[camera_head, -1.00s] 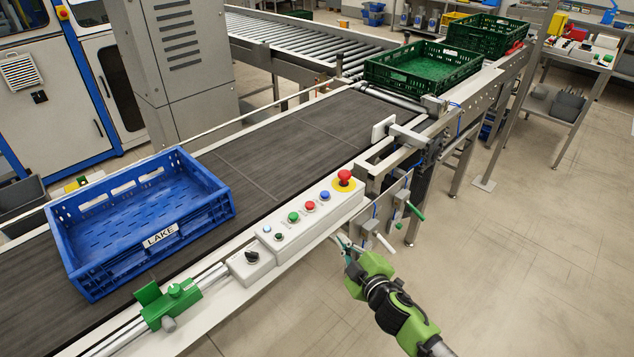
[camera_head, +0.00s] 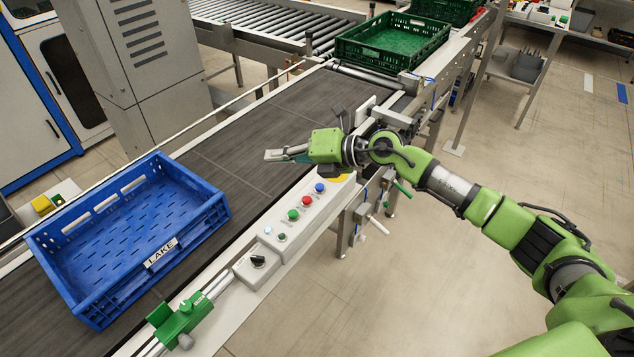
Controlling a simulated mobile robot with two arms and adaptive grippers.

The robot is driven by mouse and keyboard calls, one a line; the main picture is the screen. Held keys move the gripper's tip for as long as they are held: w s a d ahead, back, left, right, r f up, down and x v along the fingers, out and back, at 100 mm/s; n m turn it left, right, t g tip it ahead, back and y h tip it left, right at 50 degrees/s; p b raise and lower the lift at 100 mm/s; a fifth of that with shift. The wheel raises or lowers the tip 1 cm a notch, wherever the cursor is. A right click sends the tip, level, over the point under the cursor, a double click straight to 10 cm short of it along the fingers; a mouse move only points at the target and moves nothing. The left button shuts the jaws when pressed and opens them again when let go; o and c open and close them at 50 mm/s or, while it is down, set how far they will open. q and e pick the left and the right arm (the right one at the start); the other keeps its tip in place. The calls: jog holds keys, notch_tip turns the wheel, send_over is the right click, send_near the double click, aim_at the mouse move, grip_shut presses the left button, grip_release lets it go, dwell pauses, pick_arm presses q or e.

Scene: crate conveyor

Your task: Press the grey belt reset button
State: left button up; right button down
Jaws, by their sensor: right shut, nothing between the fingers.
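The white control box (camera_head: 318,212) sits on the near rail of the belt. It carries a blue button (camera_head: 320,188), a red button (camera_head: 306,201), a green button (camera_head: 293,214), a small pale button (camera_head: 268,230) and a small dark one (camera_head: 282,237). I cannot make out a clearly grey button. My right gripper (camera_head: 275,155) is shut and empty, above the belt beyond the box, pointing left. It hides the red mushroom button; part of its yellow base (camera_head: 341,178) shows. My left gripper is not in view.
A blue crate (camera_head: 165,263) labelled LAKE lies on the dark belt (camera_head: 255,140). A black rotary switch (camera_head: 258,261) and a green clamp (camera_head: 182,318) stand along the near rail. A green crate (camera_head: 394,60) is at the far end. The belt's middle is clear.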

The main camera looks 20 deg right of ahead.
aim_at(322, 186)
jog(key=w+d+f+h, duration=0.1)
jog(key=d+h, duration=0.1)
jog(key=d, duration=0.4)
jog(key=w+d+f+n+g+h, duration=0.1)
jog(key=d+f+h, duration=0.1)
jog(key=d, duration=0.3)
jog(key=shift+w+d+h, duration=0.4)
jog(key=shift+h, duration=0.2)
jog(key=shift+a+f, duration=0.1)
jog(key=shift+f, duration=0.05)
notch_tip(322, 186, down, 8)
jog(key=b, duration=0.5)
jog(key=shift+f+b, duration=0.25)
jog(key=shift+b, duration=0.1)
jog(key=shift+f, duration=0.4)
